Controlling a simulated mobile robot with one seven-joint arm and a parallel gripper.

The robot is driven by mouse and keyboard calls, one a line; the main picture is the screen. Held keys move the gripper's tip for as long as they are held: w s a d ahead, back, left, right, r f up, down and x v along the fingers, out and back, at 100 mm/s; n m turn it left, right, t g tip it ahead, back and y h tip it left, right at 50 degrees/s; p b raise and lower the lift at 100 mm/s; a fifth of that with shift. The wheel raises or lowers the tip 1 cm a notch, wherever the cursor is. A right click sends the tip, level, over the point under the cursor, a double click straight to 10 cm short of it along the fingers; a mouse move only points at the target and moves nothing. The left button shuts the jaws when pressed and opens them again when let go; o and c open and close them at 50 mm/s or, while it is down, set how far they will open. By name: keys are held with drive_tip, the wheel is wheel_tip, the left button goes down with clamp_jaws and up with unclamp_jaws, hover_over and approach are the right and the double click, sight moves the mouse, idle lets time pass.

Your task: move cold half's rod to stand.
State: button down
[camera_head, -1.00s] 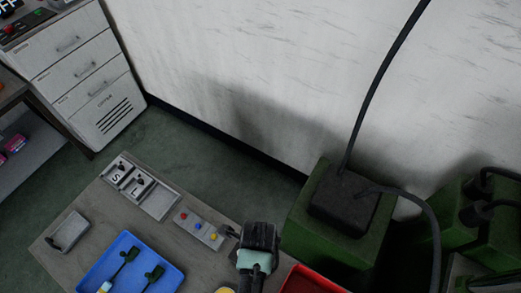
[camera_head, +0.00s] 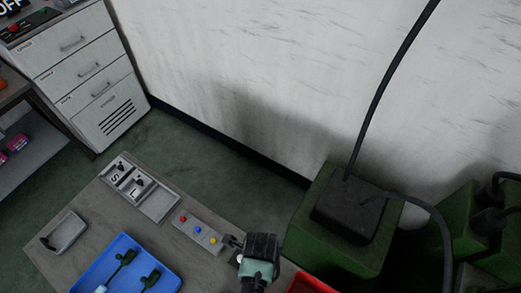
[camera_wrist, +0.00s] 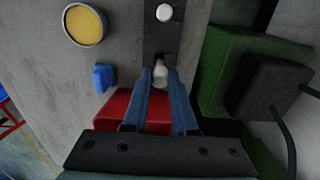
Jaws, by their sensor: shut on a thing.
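My gripper (camera_wrist: 160,78) is shut on a short pale rod (camera_wrist: 160,73), whose end shows between the blue fingertips in the wrist view. The rod is over or at a dark strip (camera_wrist: 151,40) with a white round spot (camera_wrist: 164,12) beyond it. I cannot tell whether the rod touches the strip, or whether the strip is the stand. In the head view my gripper (camera_head: 240,243) is at the table's right part, beside a light panel (camera_head: 198,232) with red, blue and yellow knobs. The rod is not clear there.
A blue tray (camera_head: 79,283) with dark-green tools lies on the table at the front. A red tray (camera_wrist: 118,107) and a small blue piece (camera_wrist: 103,77) are near the fingers. A yellow disc (camera_wrist: 84,25) is at upper left. A green box (camera_head: 303,242) stands close on the right.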

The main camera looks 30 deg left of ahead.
drive_tip(key=shift+f+b, duration=1.6)
drive_tip(key=shift+f, duration=0.95)
drive_tip(key=c, duration=0.6)
unclamp_jaws()
drive_tip(key=shift+c, duration=0.2)
wheel_tip(320, 180, up, 13)
drive_tip(key=shift+b, duration=0.4)
